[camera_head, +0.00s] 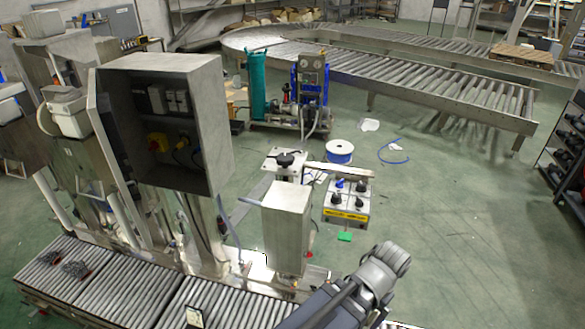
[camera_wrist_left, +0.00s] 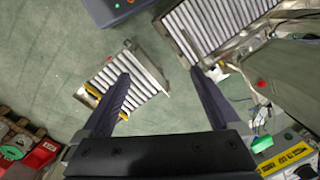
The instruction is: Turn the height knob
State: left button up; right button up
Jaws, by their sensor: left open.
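A black hand knob (camera_head: 285,159) sits on a pale plate on top of the machine in the head view. Beside it, a control box (camera_head: 346,202) carries several dark knobs and a yellow label. I cannot tell for sure which of these is the height knob. In the left wrist view, the control box's yellow label (camera_wrist_left: 290,157) shows at the lower right, but the black hand knob cannot be made out. My left gripper (camera_wrist_left: 158,80) is open and empty, its two dark fingers wide apart and away from the box. My right gripper is not in view.
A tall steel post (camera_head: 287,225) and a large open cabinet (camera_head: 165,120) stand left of the control box. A roller conveyor (camera_head: 120,290) runs along the front left. A short roller section (camera_wrist_left: 125,88) lies below my left fingers. Open green floor lies to the right.

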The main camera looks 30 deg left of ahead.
aim_at(284, 160)
jog(key=j+u, duration=0.15)
jog(key=u, duration=0.2)
jog(key=k+j+u, duration=0.1)
jog(key=u, duration=0.2)
jog(key=j+u, duration=0.2)
jog(key=u, duration=0.15)
jog(key=i+u, duration=0.2)
jog(key=u, duration=0.95)
